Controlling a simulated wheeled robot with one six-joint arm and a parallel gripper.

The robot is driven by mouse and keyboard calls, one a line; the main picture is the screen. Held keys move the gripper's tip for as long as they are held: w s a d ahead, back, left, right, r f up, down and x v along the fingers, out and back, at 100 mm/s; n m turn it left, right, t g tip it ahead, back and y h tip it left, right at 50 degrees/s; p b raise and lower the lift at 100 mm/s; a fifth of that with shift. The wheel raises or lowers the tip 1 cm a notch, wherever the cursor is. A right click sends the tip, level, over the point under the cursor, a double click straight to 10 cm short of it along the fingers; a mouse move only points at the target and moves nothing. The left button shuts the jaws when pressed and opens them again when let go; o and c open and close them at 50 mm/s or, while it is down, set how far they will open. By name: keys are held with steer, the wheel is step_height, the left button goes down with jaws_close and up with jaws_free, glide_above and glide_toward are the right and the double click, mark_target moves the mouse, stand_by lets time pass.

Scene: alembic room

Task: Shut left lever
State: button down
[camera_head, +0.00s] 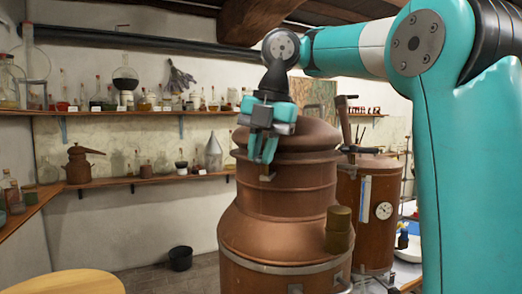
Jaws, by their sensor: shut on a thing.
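A large copper still (275,205) with a domed lid (318,135) stands in the middle of the view. My gripper (262,150) hangs from above, fingers pointing down, at the left front of the lid. Its teal fingers are close together, shut on the left lever, which is mostly hidden behind them. A small metal catch (267,177) shows just below the fingertips on the still's upper rim. I cannot tell the lever's exact angle.
A brass fitting (338,230) sticks out at the still's front right. A second copper vessel (375,210) with a gauge stands behind right. Shelves of glassware (140,112) line the left wall. A black bucket (180,258) and a round wooden top (65,282) are lower left.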

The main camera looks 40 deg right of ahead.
steer(key=c, duration=1.1)
jaws_free()
steer(key=shift+r, duration=0.1)
step_height(320, 180, up, 7)
steer(key=s+p, duration=0.1)
steer(key=p, duration=0.6)
steer(key=shift+d+r, duration=0.15)
steer(key=shift+d, duration=0.3)
steer(key=shift+s, duration=0.1)
steer(key=s+a+f+m+g+y+b, duration=0.1)
steer(key=s+a+f+m+y+b, duration=0.3)
steer(key=a+f+m+b, duration=0.85)
steer(key=s+a+f+m+b, duration=0.1)
steer(key=s+f, duration=0.3)
steer(key=f, duration=0.4)
steer(key=s+a+f+m+b, duration=0.1)
steer(key=s+a+f+m, duration=0.1)
steer(key=f, duration=0.6)
steer(key=s+a+f+m+h+b, duration=0.1)
steer(key=s+a+f+m+b, duration=0.1)
steer(key=s+f, duration=0.4)
step_height(320, 180, down, 3)
steer(key=shift+s+a+g, duration=0.15)
steer(key=shift+a+g, duration=0.25)
steer(key=shift+a, duration=0.05)
